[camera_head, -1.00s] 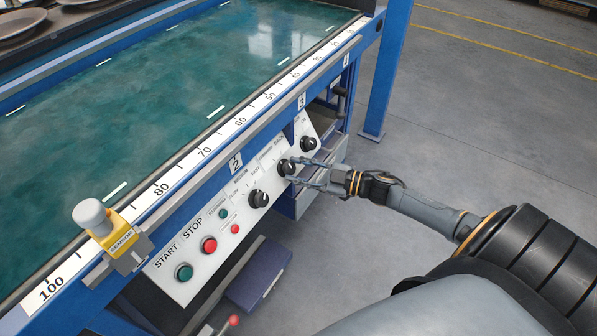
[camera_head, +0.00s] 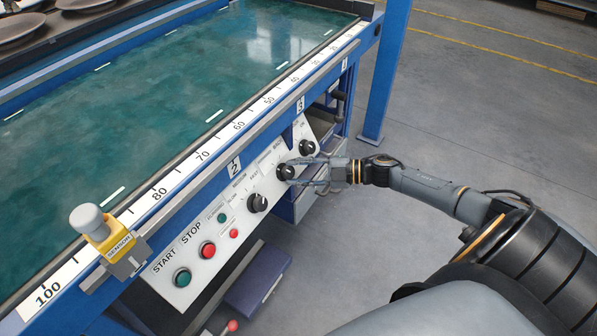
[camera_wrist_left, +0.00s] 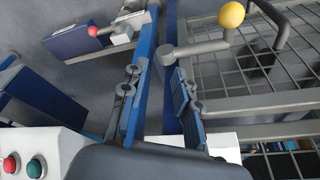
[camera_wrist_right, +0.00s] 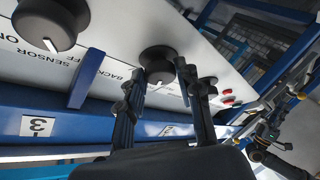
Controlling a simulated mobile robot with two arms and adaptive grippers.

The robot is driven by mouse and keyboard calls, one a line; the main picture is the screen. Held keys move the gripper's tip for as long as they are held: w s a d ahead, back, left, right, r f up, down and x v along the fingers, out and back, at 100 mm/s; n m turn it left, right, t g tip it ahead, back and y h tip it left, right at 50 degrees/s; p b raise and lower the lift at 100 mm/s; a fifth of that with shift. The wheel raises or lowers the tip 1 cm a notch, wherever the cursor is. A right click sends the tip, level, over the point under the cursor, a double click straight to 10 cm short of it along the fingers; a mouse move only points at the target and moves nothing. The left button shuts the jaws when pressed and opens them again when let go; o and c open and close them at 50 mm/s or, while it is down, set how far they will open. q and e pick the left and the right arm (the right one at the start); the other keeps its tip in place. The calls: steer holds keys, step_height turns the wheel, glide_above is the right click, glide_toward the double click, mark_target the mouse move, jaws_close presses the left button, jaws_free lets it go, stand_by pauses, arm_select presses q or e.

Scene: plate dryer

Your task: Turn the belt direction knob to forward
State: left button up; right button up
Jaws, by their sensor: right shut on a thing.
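The belt direction knob (camera_head: 285,171) is a black round knob in the middle of the white sloped control panel (camera_head: 216,226). My right gripper (camera_head: 294,172) is shut on this knob, with its fingers on either side of it. In the right wrist view the knob (camera_wrist_right: 158,61) shows between and just beyond the fingertips (camera_wrist_right: 158,88), its white mark towards the bottom of the picture. Part of its lettering is hidden by a finger. My left gripper (camera_wrist_left: 160,85) is open with nothing between its fingers, and is not in the head view.
A speed knob (camera_head: 257,203) and a sensor knob (camera_head: 307,147) flank the held knob. Green start (camera_head: 182,277) and red stop (camera_head: 207,249) buttons are lower left. A yellow sensor (camera_head: 112,239) sits on the belt edge. In the left wrist view a wire rack (camera_wrist_left: 265,75) is close.

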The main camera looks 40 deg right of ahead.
steer(key=o, duration=1.2)
steer(key=shift+w+a, duration=0.1)
steer(key=shift+c, duration=0.2)
steer(key=v, duration=1.2)
steer(key=shift+r, duration=0.1)
